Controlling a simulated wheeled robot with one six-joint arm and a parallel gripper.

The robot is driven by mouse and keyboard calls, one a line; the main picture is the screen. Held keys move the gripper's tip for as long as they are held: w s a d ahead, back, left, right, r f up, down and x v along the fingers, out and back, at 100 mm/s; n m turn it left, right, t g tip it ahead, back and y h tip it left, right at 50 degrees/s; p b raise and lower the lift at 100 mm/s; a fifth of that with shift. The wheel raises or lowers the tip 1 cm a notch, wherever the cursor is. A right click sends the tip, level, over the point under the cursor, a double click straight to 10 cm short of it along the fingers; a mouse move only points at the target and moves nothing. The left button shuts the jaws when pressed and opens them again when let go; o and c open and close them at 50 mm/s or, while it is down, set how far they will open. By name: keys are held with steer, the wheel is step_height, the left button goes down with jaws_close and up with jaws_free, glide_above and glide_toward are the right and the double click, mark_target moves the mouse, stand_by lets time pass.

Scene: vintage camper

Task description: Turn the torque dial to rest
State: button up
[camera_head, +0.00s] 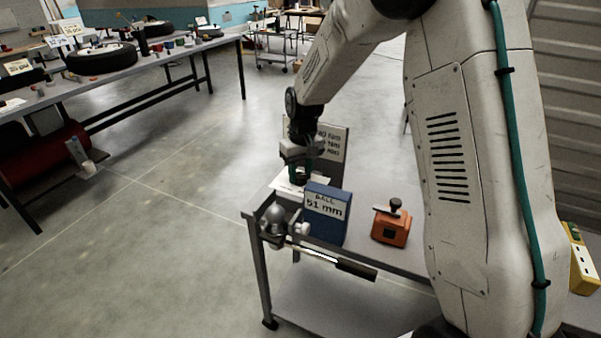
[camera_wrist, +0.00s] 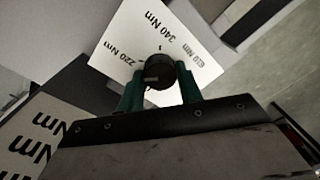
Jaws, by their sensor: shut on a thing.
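The torque dial (camera_wrist: 158,68) is a dark round knob in front of a white plate (camera_wrist: 125,40) printed with 220 Nm, 340 Nm and a third, partly blurred Nm value. My gripper (camera_wrist: 160,88) has its green fingers closed on the two sides of the knob. A short tick shows on the plate just above the knob in the wrist view. In the head view my gripper (camera_head: 301,172) points down behind the blue box, over the white plate (camera_head: 287,186); the knob itself is hidden there.
A blue box (camera_head: 325,215) marked BALL 51 mm stands close to my gripper. A ball hitch with a bar (camera_head: 318,256) is at the cart's front edge, and an orange device (camera_head: 391,227) stands to the right. A sign (camera_head: 331,145) with Nm values stands behind.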

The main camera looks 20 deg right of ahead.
mark_target(300, 174)
steer(key=n, duration=0.4)
steer(key=shift+n, duration=2.6)
steer(key=o, duration=1)
steer(key=r, duration=0.7)
steer(key=shift+w+d, duration=0.1)
steer(key=shift+w, duration=0.1)
steer(key=shift+r, duration=0.4)
